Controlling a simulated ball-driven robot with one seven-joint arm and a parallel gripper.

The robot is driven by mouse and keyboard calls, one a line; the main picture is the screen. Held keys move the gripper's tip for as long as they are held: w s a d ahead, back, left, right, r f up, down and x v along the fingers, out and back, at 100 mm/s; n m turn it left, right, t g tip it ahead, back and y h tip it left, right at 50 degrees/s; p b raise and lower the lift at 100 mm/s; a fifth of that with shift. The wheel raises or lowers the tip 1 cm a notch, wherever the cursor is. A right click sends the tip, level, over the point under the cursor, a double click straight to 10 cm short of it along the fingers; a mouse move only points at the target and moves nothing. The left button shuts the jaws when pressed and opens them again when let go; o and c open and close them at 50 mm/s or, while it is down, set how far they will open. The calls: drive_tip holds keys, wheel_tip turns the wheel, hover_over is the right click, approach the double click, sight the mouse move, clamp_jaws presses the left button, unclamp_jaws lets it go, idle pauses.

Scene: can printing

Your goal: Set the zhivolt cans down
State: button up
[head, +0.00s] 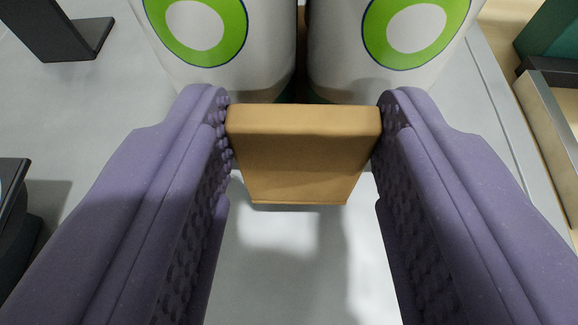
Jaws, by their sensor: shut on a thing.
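My gripper (303,120) has two purple ridged fingers, shut on a tan block (303,150) between their tips. Two white cans, a left one (270,70) and a right one (330,70), stand side by side just beyond the block. Each shows a green ring with a pale centre. Their tops are cut off by the upper edge of the picture. A brown strip shows in the narrow gap between them. I cannot tell whether the block is joined to the cans, or whether the cans touch the surface below.
A light grey surface (90,120) lies below, with free room left of the cans. A dark stand (60,30) is at the upper left, and a dark object (10,200) is at the left edge. A metal-edged frame (550,110) and a green object (555,40) are at the right.

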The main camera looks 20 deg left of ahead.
drive_tip(key=shift+f, duration=0.9)
drive_tip(key=shift+r, duration=0.1)
drive_tip(key=o, duration=1.1)
drive_tip(key=shift+b, duration=0.3)
drive_tip(key=shift+c, duration=0.2)
